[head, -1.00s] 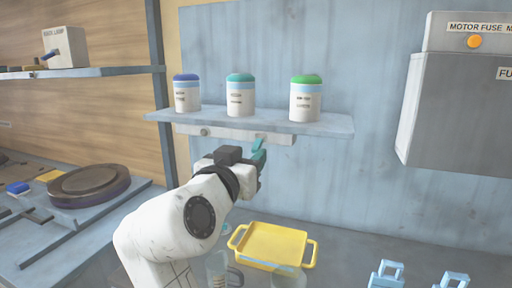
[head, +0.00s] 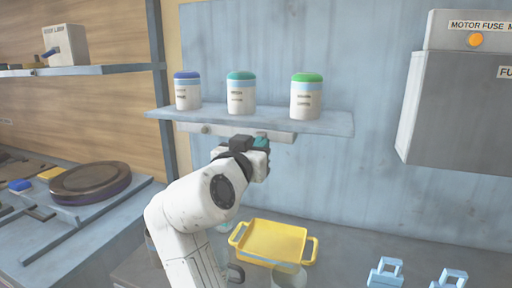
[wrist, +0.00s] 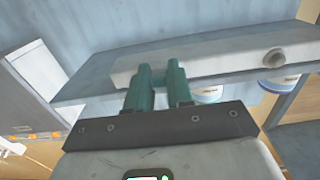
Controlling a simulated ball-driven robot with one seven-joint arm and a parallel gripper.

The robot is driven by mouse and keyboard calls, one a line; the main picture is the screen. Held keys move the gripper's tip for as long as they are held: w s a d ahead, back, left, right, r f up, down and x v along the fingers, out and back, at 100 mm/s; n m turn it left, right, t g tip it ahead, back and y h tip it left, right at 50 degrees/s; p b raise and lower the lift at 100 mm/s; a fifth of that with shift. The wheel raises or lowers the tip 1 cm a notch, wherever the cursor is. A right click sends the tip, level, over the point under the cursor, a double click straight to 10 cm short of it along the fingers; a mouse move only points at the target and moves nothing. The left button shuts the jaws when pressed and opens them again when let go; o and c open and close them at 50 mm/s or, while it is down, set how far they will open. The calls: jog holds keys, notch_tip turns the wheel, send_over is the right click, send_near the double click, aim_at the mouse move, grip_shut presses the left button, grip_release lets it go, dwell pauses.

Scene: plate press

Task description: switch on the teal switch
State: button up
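My gripper (head: 262,142) is up against the front of the pale bar (head: 220,130) under the shelf in the head view. The part of the bar behind the fingers is hidden. A round grey knob (wrist: 273,57) sits on the bar, apart from the fingers; it also shows in the head view (head: 205,129).
The shelf (head: 330,121) carries jars with blue (head: 187,75), teal (head: 240,76) and green (head: 307,77) lids just above my gripper. A yellow tray (head: 273,242) lies on the counter below. A grey fuse box (head: 455,110) hangs at the right.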

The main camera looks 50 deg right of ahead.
aim_at(258, 138)
grip_shut()
jog(key=shift+r, duration=0.1)
jog(key=r+y+p, duration=0.1)
jog(key=y+p, duration=0.1)
jog(key=p, duration=0.2)
jog(key=shift+a+r+g, duration=0.15)
jog(key=shift+r+g, duration=0.05)
jog(key=shift+g, duration=0.2)
jog(key=r+y+p, duration=0.1)
jog(key=y+p, duration=0.1)
jog(key=p, duration=0.2)
jog(key=shift+g+p, duration=0.4)
jog(key=y+p, duration=0.2)
jog(key=p, duration=0.1)
jog(key=r+g+y+p, duration=0.1)
jog(key=y+p, duration=0.1)
jog(key=p, duration=0.1)
jog(key=y+p, duration=0.1)
jog(key=p, duration=0.1)
jog(key=shift+d+g+p, duration=0.2)
jog(key=shift+g+p, duration=0.15)
jog(key=shift+g, duration=0.05)
jog(key=shift+w+y, duration=0.1)
jog(key=shift+y, duration=0.2)
